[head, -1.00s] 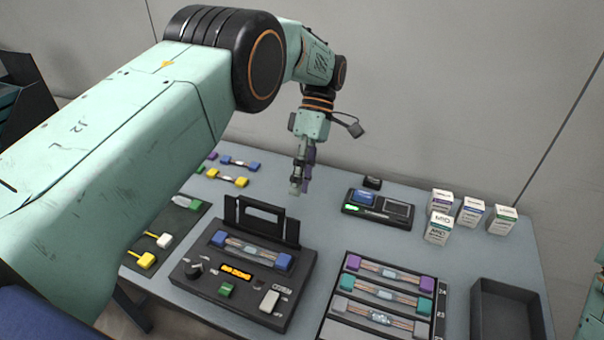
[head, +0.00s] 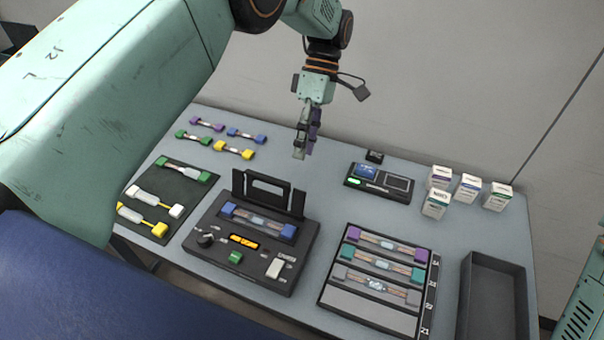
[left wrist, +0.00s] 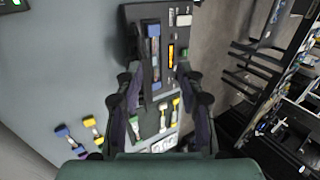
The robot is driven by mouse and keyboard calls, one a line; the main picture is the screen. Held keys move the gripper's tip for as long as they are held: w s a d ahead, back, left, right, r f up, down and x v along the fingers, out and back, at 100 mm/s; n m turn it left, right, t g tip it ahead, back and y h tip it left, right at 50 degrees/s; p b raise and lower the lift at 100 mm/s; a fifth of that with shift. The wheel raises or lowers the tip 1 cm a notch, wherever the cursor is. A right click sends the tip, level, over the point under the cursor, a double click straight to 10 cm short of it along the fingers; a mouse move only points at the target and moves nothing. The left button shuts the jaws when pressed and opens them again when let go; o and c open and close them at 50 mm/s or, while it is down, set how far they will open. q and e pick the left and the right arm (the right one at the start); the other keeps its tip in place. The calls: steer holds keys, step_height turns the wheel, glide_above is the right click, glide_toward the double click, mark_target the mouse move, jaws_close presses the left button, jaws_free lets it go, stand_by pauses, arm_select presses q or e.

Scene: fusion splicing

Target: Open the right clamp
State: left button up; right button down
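The fusion splicer (head: 215,255) is a dark box on the table with its black lid frame (head: 270,190) standing up at the back. A fibre piece lies across its top between two blue clamp blocks, the left one (head: 228,209) and the right clamp (head: 288,231). Both blocks look seated; I cannot tell their latch state. My left gripper (head: 301,152) hangs above and behind the lid, pointing down, apart from the splicer. The left wrist view shows its fingers (left wrist: 160,112) spread with nothing held, and the splicer (left wrist: 184,42) beyond them. My right gripper is not in view.
A rack (head: 375,308) of fibre pieces and an empty dark tray (head: 466,300) stand at right. A small device (head: 380,188) and several white boxes (head: 437,204) stand at the back. A dark mat (head: 193,198) with coloured connectors lies left. Table between splicer and rack is clear.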

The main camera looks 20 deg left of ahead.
arm_select(q)
steer(key=t, duration=0.2)
glide_toward(299, 201)
steer(key=x, duration=0.2)
steer(key=w+x, duration=0.1)
steer(key=x, duration=0.2)
steer(key=p+x, duration=0.1)
steer(key=x, duration=0.1)
steer(key=shift+a+f, duration=0.15)
steer(key=shift+f, duration=0.35)
steer(key=shift+r, duration=0.1)
steer(key=shift+c, duration=0.6)
jaws_close()
